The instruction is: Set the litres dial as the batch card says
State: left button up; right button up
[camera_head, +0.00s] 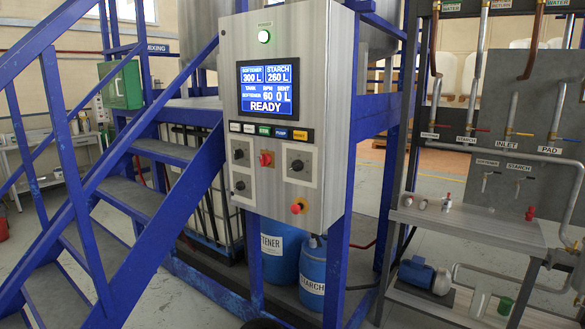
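The steel control panel (327,70) faces me at the middle, on a blue frame. Its lit screen (267,88) reads softener 300 L, starch 260 L, tank softener, RPM 60, sent 0 L, READY. Below are a row of labelled buttons (264,131), two black dials at left, the upper dial (240,154) and the lower dial (240,186), and a right dial (297,165) on its own plate. Dial labels are too small to read, so I cannot tell which is the litres dial. No batch card is recognisable. Neither gripper is in view.
A red switch (266,159) sits between the dials; a red stop knob (298,207) sticks out below. Blue stairs (130,200) close off the left. Blue drums (313,270) stand under the panel. A grey bench (470,225) with pipes and valves stands at right.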

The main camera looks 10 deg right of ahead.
aim_at(297, 166)
jog(key=z, duration=1.9)
jog(key=u, duration=1.9)
jog(key=i+j+z, duration=0.1)
jog(key=z, duration=0.35)
jog(key=i+j+z, duration=0.2)
jog(key=z, duration=0.3)
jog(key=i+j+z, duration=0.1)
jog(key=j+z, duration=0.15)
jog(key=z, duration=0.2)
